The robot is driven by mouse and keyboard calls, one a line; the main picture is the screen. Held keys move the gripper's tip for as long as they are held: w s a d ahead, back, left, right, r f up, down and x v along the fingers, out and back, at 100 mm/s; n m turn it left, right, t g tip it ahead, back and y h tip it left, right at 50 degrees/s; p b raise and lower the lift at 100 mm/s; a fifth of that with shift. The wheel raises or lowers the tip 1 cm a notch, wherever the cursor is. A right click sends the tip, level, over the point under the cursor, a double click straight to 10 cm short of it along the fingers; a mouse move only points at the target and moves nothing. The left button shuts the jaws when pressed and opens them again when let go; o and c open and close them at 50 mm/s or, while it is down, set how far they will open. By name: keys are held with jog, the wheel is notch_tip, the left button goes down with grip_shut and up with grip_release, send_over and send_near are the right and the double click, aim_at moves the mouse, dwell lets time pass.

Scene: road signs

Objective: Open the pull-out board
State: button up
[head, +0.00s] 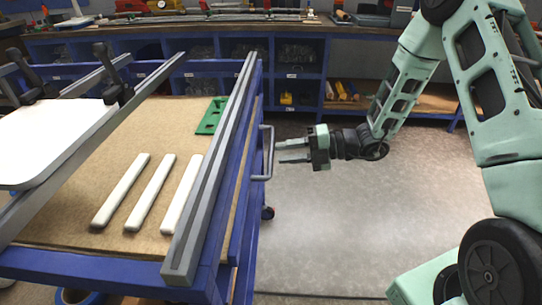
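A grey bar handle (269,160) sticks out from the right side of the blue workbench (236,200). A thin brown board edge (241,198) shows along that side, below the grey rail, and appears to be the pull-out board; most of it is hidden under the bench top. My gripper (279,151) comes in from the right at the height of the handle. Its two fingers are apart and point left, with the tips close to the handle's outer bar. I cannot tell whether they touch it. Nothing shows between the fingers.
On the bench lie several white strips (151,193), a green plate (211,116) and a white sign panel (50,140) by black clamps. Grey rails (212,165) cross the bench. The concrete floor (340,220) right of it is clear. Blue shelves (311,71) stand behind.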

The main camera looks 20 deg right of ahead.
aim_at(271, 153)
jog(key=shift+x, duration=2.25)
grip_shut()
jog(key=f+p+v, duration=0.2)
jog(key=p+v, duration=0.1)
jog(key=v, duration=0.7)
jog(key=f+p+v, duration=0.2)
jog(key=p+v, duration=0.1)
jog(key=v, duration=0.8)
jog(key=d+f+p+v, duration=0.1)
jog(key=f+p+v, duration=0.1)
jog(key=v, duration=0.8)
jog(key=shift+s+d+f+p, duration=0.3)
jog(key=shift+s+d+p, duration=0.25)
jog(key=shift+p, duration=0.3)
grip_release()
